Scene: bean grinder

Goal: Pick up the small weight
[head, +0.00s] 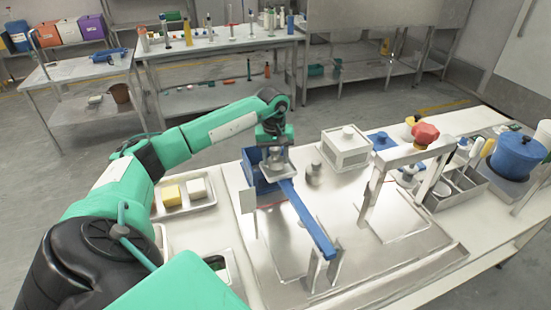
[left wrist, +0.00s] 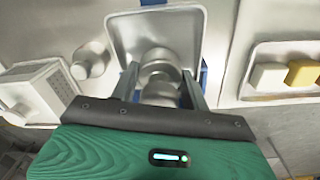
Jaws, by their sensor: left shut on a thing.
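My left gripper (head: 275,150) is shut on a silver metal weight (head: 275,162) with a knobbed shape. In the left wrist view the weight (left wrist: 160,72) sits between the two fingers (left wrist: 160,90), over a square metal pan (left wrist: 125,30). I cannot tell whether it touches the pan. The pan (head: 285,172) is at the far end of a blue beam (head: 308,217). A second silver weight (head: 313,173) stands on the table just right of the pan; it also shows in the left wrist view (left wrist: 92,62). My right gripper is not in view.
A white lidded box (head: 346,150) stands right of the second weight. A frame with a red knob (head: 425,133) stands farther right. A tray (head: 185,194) with yellow and white blocks lies left of the pan. A blue pot (head: 517,153) stands at the far right.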

